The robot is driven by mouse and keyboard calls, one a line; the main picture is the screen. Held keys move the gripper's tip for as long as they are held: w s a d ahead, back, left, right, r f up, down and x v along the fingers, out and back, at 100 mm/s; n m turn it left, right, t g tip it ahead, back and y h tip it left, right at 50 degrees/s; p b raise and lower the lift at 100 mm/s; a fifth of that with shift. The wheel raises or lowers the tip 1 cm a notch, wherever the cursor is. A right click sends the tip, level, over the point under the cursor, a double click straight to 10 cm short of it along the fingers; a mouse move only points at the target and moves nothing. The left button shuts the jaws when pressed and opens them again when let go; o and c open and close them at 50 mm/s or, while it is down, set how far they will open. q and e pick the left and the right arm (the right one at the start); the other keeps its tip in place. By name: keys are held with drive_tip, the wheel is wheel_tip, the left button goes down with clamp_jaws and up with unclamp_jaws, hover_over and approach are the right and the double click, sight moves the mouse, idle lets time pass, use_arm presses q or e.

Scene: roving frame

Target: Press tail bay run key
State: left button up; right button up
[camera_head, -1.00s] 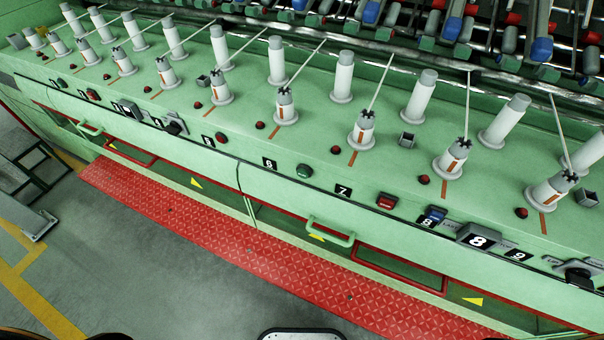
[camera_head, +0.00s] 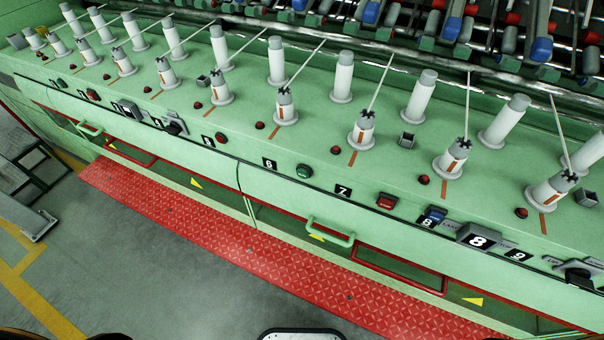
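A long green machine carries keys along its front ledge. A green round key (camera_head: 304,171) sits between the number 6 and number 7 plates. A red square key (camera_head: 387,201) sits right of the 7 plate. A blue key (camera_head: 435,214) sits just above an 8 plate. A grey box marked 8 (camera_head: 479,238) is to its right. A black rotary switch (camera_head: 578,274) is at the far right, and another (camera_head: 175,127) is at the left. A small green key (camera_head: 59,82) is at the far left. No label reading tail bay is legible. Neither gripper is in view.
A red tread plate (camera_head: 250,250) runs along the machine's foot. A green handle (camera_head: 331,232) sticks out from the front panel. White posts stand along the green top. A dark metal frame (camera_head: 25,185) stands at left. Grey floor (camera_head: 150,275) is clear in front.

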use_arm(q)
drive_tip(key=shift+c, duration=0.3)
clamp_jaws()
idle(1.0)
